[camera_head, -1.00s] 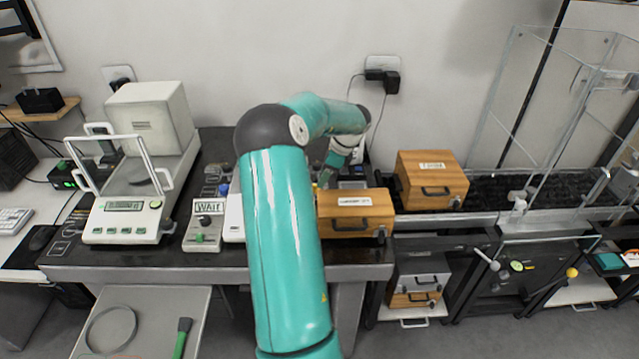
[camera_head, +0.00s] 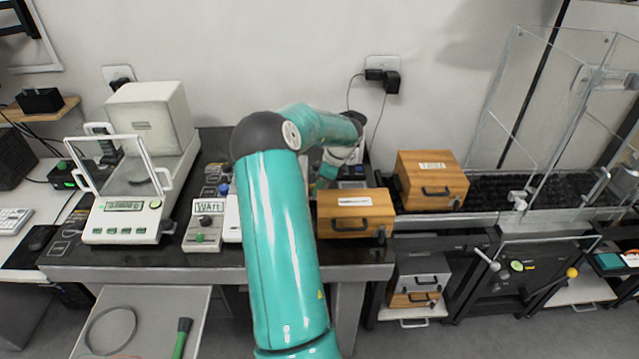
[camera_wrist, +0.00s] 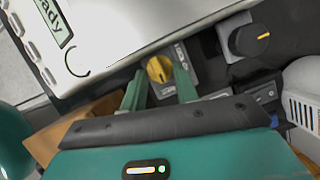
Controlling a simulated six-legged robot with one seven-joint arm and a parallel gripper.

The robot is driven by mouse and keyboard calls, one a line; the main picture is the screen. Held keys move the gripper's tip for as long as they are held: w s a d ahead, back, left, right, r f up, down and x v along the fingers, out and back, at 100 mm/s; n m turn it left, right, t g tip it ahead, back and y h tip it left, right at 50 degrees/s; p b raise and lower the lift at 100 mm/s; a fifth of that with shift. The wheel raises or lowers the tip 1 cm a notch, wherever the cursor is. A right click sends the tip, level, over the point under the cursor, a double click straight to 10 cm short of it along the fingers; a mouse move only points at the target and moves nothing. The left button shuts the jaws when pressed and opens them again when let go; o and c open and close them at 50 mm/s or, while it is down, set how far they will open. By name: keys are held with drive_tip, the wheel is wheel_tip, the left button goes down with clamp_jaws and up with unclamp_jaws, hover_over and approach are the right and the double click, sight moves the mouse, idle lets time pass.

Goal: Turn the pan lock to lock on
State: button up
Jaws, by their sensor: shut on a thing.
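A yellow knob (camera_wrist: 159,68) on a small grey plate with dark lettering shows in the wrist view, between the fingertips of my gripper (camera_wrist: 160,76). My gripper's two green fingers are shut on the knob, one at each side. In the head view my gripper (camera_head: 326,174) is low behind the front wooden box, and my arm hides much of the bench there; the knob cannot be made out.
A white device marked "Ready" (camera_wrist: 110,40) lies close at upper left. In the head view, wooden boxes (camera_head: 355,222) (camera_head: 430,180) stand right of my arm, and a white balance (camera_head: 125,222) stands left.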

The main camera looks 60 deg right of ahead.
drive_tip(key=n, duration=0.2)
drive_tip(key=n+y, duration=0.1)
drive_tip(key=n, duration=0.1)
drive_tip(key=shift+d+g, duration=0.3)
drive_tip(key=shift+g, duration=0.1)
drive_tip(key=shift+w+d+n+g+y, duration=0.15)
drive_tip(key=shift+n+g+y, duration=0.35)
drive_tip(key=shift+n, duration=1.1)
drive_tip(key=o, duration=1)
drive_tip(key=shift+w, duration=0.1)
drive_tip(key=v, duration=1.3)
drive_tip(key=shift+s+d+r, duration=0.2)
drive_tip(key=shift+d+r, duration=0.05)
drive_tip(key=shift+r, duration=0.05)
